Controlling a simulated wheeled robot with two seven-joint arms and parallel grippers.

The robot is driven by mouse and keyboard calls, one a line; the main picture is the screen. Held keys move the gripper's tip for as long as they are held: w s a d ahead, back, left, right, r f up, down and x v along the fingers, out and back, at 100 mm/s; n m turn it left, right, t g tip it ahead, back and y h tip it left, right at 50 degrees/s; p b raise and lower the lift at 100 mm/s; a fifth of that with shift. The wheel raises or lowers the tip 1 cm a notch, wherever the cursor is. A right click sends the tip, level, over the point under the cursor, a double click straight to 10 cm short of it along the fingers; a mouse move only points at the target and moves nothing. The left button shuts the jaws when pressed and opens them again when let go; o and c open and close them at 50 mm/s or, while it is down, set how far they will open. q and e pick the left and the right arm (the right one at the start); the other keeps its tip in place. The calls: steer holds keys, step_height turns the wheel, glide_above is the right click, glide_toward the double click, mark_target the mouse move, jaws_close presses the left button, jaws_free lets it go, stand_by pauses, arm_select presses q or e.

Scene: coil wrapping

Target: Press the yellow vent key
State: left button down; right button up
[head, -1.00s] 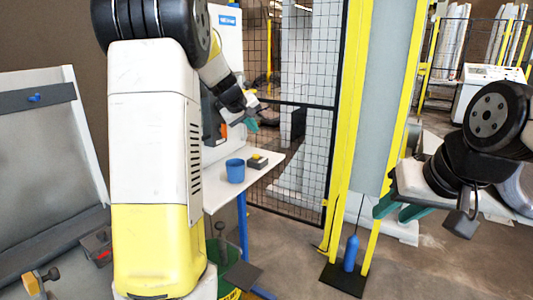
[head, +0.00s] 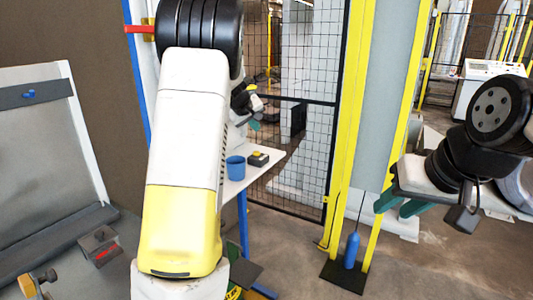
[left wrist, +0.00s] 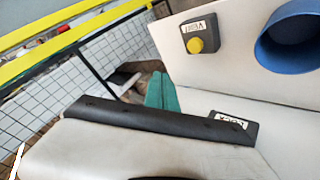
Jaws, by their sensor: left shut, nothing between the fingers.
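The yellow vent key (head: 257,154) is a round yellow button on a small dark grey box, on the white side table. It also shows in the left wrist view (left wrist: 196,45), below a white label. My left gripper (head: 255,125) has teal fingers, shut and empty, and appears above the box in the head view. In the left wrist view its fingers (left wrist: 161,92) show apart from the key. My left arm hides part of the gripper in the head view. My right gripper (head: 400,204) hangs far to the right, its teal fingers apart with nothing between them.
A blue cup (head: 235,168) stands on the white table (head: 236,187) beside the key box. A black mesh fence (head: 310,140) with yellow posts rises behind. A blue bottle (head: 351,250) stands on a dark floor plate. A red handle (head: 139,29) shows at upper left.

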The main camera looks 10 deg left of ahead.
mark_target(255, 153)
arm_select(q)
steer(key=shift+f, duration=3.3)
steer(key=shift+f, duration=0.4)
steer(key=shift+f, duration=0.55)
steer(key=shift+r, duration=0.95)
steer(key=shift+r, duration=2.55)
